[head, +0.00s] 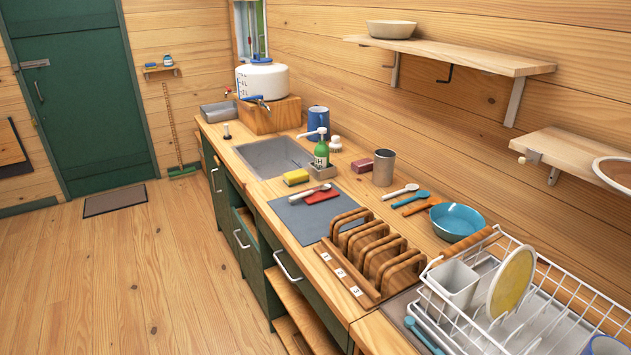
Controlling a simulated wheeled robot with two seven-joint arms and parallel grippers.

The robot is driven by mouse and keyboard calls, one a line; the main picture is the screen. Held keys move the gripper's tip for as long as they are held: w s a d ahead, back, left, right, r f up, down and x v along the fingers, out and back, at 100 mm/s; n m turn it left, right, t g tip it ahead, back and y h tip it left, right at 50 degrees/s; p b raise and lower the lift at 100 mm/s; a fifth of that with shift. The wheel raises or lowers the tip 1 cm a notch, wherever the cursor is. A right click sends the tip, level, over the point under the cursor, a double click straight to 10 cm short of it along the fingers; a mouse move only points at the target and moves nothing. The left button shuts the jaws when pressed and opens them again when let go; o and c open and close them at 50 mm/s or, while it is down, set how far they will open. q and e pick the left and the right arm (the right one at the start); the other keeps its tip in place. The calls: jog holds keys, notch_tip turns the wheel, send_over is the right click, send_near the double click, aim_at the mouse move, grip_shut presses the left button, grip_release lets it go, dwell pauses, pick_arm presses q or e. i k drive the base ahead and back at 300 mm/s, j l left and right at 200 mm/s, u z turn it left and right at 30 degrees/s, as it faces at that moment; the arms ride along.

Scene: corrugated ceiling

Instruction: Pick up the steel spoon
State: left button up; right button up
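A pale grey, steel-looking spoon (309,194) lies on the dark grey mat (285,212) right of the sink, beside a red cloth-like item (322,196). A second pale spoon (400,191) lies on the counter right of the metal cup (383,167). Both are small here, and I cannot tell for certain which one is steel. A blue spoon (411,199) lies just in front of the second pale one. Neither of my grippers shows in the head view.
A wooden rack (367,258) stands in front of the mat. A blue pan (456,221) and a white wire dish rack (566,290) are to the right. A soap bottle (321,150) and yellow sponge (296,177) stand near the sink (273,156). Shelves (455,55) overhang the back.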

aim_at(326, 187)
jog(key=i+j+z, duration=0.1)
jog(key=i+j, duration=0.15)
jog(key=i+j+z, duration=0.15)
jog(key=j, duration=0.2)
jog(key=i+j+z, duration=0.1)
jog(key=i+j, duration=0.15)
jog(key=i+j+z, duration=0.1)
jog(key=j, duration=0.35)
jog(key=i+j+z, duration=0.15)
jog(key=i+j, duration=0.15)
jog(key=i+j+z, duration=0.1)
jog(key=j, duration=0.4)
jog(key=i, duration=0.05)
